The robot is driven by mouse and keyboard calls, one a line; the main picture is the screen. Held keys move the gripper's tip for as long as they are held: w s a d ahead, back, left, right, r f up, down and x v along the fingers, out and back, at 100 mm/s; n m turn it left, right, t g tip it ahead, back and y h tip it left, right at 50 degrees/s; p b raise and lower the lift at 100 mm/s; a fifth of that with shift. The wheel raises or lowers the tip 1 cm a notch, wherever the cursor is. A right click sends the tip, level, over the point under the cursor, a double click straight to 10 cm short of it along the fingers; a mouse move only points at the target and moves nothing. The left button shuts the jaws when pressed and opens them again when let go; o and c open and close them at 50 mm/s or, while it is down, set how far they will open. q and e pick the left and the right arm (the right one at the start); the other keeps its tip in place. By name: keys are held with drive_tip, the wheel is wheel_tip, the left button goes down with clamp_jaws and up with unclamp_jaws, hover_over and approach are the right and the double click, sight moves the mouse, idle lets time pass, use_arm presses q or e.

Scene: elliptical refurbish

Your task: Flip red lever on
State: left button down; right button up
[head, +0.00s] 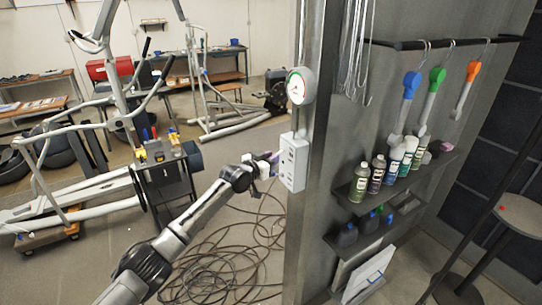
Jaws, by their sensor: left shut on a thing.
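A light grey switch box (293,162) is mounted on the edge of the dark metal pillar, below a round gauge. My left gripper (268,160) reaches the left side of this box from the lower left. Its jaws are shut on a small part there, which fits the red lever. The fingers hide most of that part, so the lever's colour and exact position cannot be made out. My right gripper is not in view.
A gauge (301,86) sits above the box on the pillar (312,220). Shelves with several bottles (376,173) and a rail with hanging tools (410,88) are to the right. Coiled black cables (225,265) lie on the floor below my arm. Exercise machines stand at left.

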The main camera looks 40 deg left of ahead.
use_arm(q)
wheel_tip(320, 180, up, 4)
drive_tip(key=g+p, duration=0.3)
drive_tip(key=p, duration=0.3)
drive_tip(key=m+g+y+p, duration=0.1)
drive_tip(key=g+p, duration=0.2)
drive_tip(key=p, duration=0.3)
drive_tip(key=shift+m, duration=0.3)
drive_tip(key=shift+w+r+g+y+p, duration=0.2)
drive_tip(key=shift+r+g+y+p, duration=0.1)
drive_tip(key=shift+g+p, duration=0.6)
drive_tip(key=shift+m+g, duration=0.3)
drive_tip(key=shift+g, duration=0.4)
drive_tip(key=shift+w+d+y+p, duration=0.1)
drive_tip(key=shift+y+p, duration=0.2)
drive_tip(key=shift+p, duration=0.05)
drive_tip(key=c, duration=1)
unclamp_jaws()
drive_tip(key=shift+r, duration=0.1)
drive_tip(key=shift+b+v, duration=1.5)
drive_tip(key=shift+v, duration=5.35)
